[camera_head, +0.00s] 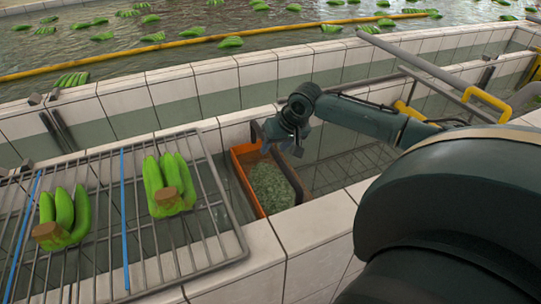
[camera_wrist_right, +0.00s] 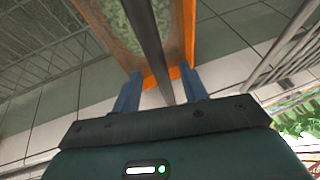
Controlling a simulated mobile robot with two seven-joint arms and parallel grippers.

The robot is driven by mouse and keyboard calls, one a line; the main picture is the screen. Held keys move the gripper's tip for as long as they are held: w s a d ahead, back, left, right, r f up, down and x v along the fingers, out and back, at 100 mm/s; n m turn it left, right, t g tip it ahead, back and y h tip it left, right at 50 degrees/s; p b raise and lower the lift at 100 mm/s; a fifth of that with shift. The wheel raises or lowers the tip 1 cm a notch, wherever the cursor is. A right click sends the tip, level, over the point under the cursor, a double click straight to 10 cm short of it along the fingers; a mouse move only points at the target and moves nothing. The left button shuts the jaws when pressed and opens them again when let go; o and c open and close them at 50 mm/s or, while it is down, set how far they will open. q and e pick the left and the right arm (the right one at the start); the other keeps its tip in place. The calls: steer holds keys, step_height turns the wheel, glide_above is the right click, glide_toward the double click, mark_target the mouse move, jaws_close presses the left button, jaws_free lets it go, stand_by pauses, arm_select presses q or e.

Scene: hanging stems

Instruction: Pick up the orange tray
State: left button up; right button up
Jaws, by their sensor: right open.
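The orange tray (camera_head: 243,181) is in the middle of the camera_head view, inside a tiled basin beside the wire rack. It holds grey-green material, and a dark bar runs over it lengthwise. My right gripper (camera_head: 275,140) is at the tray's far end. In the right wrist view the tray (camera_wrist_right: 178,72) lies ahead, with the dark bar (camera_wrist_right: 153,45) pointing between my two blue fingers (camera_wrist_right: 160,92). The fingers are apart, one on each side of the bar and near the tray's orange end. I cannot tell whether they touch it. My left gripper is not in view.
Two green banana bunches (camera_head: 169,186) (camera_head: 65,217) lie on the wire rack (camera_head: 105,250) at left. White tiled walls (camera_head: 305,240) edge the basin. Yellow handles (camera_head: 487,103) and a grey rail stand at right. Water with floating bananas lies beyond.

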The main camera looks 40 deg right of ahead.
steer(key=x, duration=0.4)
steer(key=shift+w+f, duration=0.2)
jaws_close()
stand_by(1.2)
